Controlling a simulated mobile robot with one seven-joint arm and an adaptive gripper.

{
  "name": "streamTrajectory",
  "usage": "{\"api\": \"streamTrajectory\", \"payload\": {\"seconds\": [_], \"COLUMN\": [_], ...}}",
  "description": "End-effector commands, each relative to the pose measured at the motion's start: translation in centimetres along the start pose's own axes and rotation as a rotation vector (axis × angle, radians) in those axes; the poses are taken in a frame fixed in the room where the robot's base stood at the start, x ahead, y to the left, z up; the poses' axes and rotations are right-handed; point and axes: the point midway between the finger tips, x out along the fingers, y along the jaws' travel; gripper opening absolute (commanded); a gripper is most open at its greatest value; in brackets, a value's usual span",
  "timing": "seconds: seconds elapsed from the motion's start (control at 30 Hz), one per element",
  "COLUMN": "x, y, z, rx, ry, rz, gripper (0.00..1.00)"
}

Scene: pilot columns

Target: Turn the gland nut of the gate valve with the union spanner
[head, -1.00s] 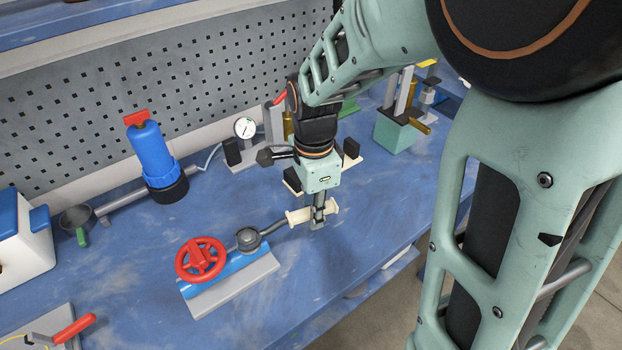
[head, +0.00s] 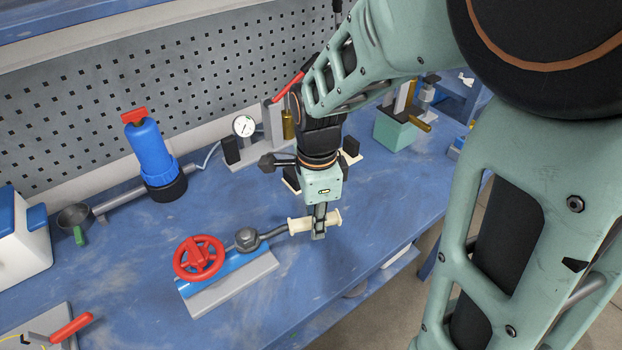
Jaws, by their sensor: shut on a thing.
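The gate valve (head: 221,264) lies in a blue and grey holder on the bench, with a red handwheel (head: 199,258) at its left. The gland nut (head: 247,238) is at the valve's right end, partly covered by the spanner's head. The union spanner (head: 273,233) is grey with a cream handle (head: 300,225). Its head appears to sit at the nut; I cannot tell how fully it is seated. My gripper (head: 319,228) points down and is shut on the cream handle, to the right of the valve. The fingers hide part of the handle.
A blue cylinder with a red top (head: 149,152) and a pressure gauge (head: 244,126) stand at the back by the pegboard. A grey cup (head: 75,219) and a white-blue box (head: 22,238) are at left. The bench front is mostly clear.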

Motion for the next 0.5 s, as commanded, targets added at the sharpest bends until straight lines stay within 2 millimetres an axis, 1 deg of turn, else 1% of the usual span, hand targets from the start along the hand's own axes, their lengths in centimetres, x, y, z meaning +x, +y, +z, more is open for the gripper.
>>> {"api": "streamTrajectory", "payload": {"seconds": [0.13,0.5], "x": [-0.03,-0.04], "y": [0.36,0.58], "z": [-0.03,-0.01], "rx": [0.029,0.044], "ry": [0.000,-0.001], "rz": [-0.001,-0.001], "gripper": [0.00,0.00]}}
